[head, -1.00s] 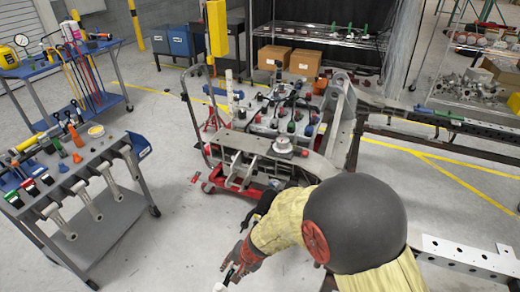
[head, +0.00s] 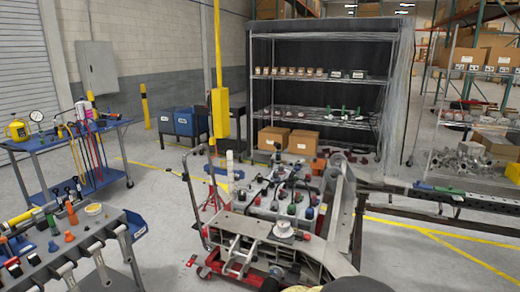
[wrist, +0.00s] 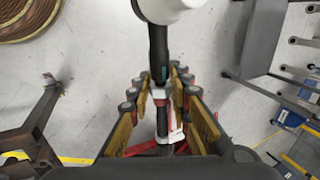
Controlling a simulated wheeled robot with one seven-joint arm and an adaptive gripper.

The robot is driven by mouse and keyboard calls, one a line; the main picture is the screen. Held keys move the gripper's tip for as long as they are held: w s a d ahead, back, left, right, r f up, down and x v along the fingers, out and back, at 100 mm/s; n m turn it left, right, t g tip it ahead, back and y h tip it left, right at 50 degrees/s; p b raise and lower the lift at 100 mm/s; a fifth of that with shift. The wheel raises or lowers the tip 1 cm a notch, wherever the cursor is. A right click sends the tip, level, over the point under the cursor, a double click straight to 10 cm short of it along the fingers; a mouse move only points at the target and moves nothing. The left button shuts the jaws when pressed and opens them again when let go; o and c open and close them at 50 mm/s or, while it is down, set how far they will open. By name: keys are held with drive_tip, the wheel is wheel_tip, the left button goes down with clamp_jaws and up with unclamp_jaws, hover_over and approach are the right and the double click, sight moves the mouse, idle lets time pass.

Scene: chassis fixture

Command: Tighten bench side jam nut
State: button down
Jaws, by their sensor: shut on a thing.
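In the wrist view my gripper (wrist: 159,80) has its padded fingers on both sides of a tool (wrist: 158,52) and is shut on it. The tool has a black shaft with a white rounded end, and a red and white part shows between the fingers. Its exact kind is unclear. My gripper is out of the head view. In the head view the chassis fixture (head: 262,232) stands at bottom centre, with fittings, hoses and a round metal part (head: 283,229) on it. The jam nut is too small to make out.
A grey tool cart (head: 85,252) stands at lower left, with a blue cart (head: 60,143) behind it. A long rail (head: 430,192) runs to the right of the fixture. Shelving (head: 322,97) stands at the back. Open floor (head: 165,215) lies between the grey cart and fixture.

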drive_tip(key=shift+r+p, duration=0.15)
drive_tip(key=shift+p, duration=0.4)
drive_tip(key=shift+w+a+r+g+h+p, duration=0.25)
drive_tip(key=shift+h+p, duration=0.45)
drive_tip(key=shift+p, duration=3.95)
drive_tip(key=shift+d+f+h+p, duration=0.1)
drive_tip(key=shift+h+p, duration=0.2)
drive_tip(key=shift+p, duration=1.55)
drive_tip(key=shift+f, duration=0.1)
drive_tip(key=c, duration=2)
unclamp_jaws()
drive_tip(key=shift+o, duration=1.3)
drive_tip(key=shift+s+f, duration=0.1)
drive_tip(key=shift+d, duration=0.1)
drive_tip(key=shift+s+g, duration=0.1)
drive_tip(key=shift+g, duration=0.15)
